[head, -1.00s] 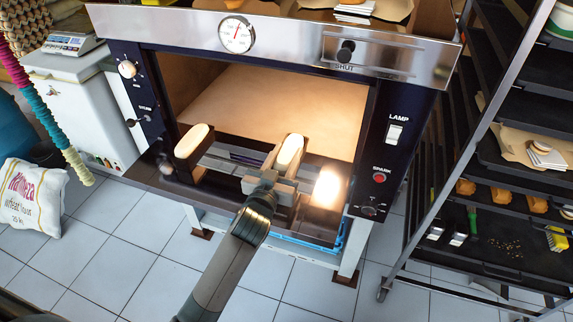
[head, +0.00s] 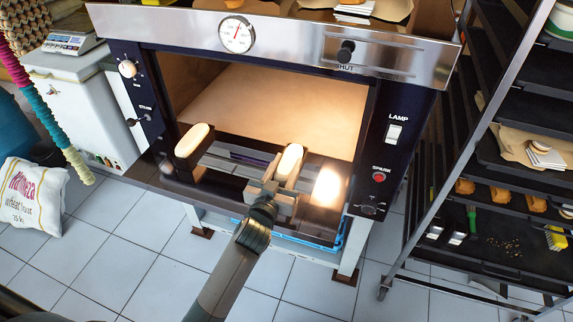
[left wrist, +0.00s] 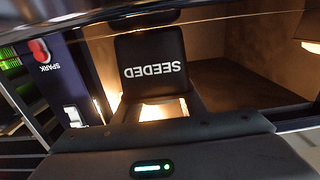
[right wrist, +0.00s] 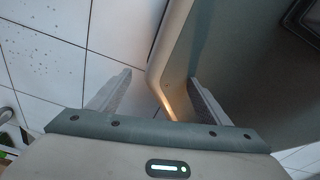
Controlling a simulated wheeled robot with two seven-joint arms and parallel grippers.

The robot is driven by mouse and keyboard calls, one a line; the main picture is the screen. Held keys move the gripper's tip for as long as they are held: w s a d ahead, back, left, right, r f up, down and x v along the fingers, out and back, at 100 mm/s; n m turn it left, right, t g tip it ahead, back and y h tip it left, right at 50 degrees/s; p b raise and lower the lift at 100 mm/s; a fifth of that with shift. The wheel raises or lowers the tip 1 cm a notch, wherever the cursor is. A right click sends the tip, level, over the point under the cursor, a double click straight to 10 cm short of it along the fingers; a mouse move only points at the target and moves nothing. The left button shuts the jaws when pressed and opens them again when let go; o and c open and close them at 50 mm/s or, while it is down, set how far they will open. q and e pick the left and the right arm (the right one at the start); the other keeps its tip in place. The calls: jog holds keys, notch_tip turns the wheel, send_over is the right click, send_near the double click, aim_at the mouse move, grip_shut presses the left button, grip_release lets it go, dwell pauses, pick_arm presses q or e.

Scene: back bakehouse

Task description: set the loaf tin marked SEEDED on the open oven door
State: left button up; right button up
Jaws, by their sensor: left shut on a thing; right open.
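The loaf tin marked SEEDED (left wrist: 155,72) faces the left wrist camera, its white lettering upside down there. In the head view this dark tin with pale dough (head: 289,160) is over the right half of the open oven door (head: 328,215). My left gripper (head: 275,188) is shut on its near end. I cannot tell whether the tin's base touches the door. A second dark tin with pale dough (head: 194,140) stands on the door's left part; its near face is not readable. My right gripper (right wrist: 158,98) is open and empty in its wrist view.
The oven mouth (head: 290,100) is open and empty behind the tins. A rack of trays (head: 510,125) stands at the right. A flour sack (head: 32,195) sits on the tiled floor at the left. A bright lamp reflection lies on the door right of the held tin.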

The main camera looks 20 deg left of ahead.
pick_arm(q)
jog(key=o, duration=1.4)
pick_arm(e)
jog(key=shift+w, duration=0.35)
jog(key=shift+r, duration=0.1)
pick_arm(q)
jog(key=shift+s, duration=0.35)
jog(key=s+b, duration=0.2)
jog(key=s, duration=0.8)
jog(key=shift+a, duration=0.2)
jog(key=shift+s, duration=0.7)
pick_arm(e)
jog(key=w+a+t, duration=0.2)
jog(key=w+a, duration=0.1)
jog(key=w, duration=0.4)
jog(key=shift+a+y, duration=0.2)
jog(key=shift+y, duration=0.1)
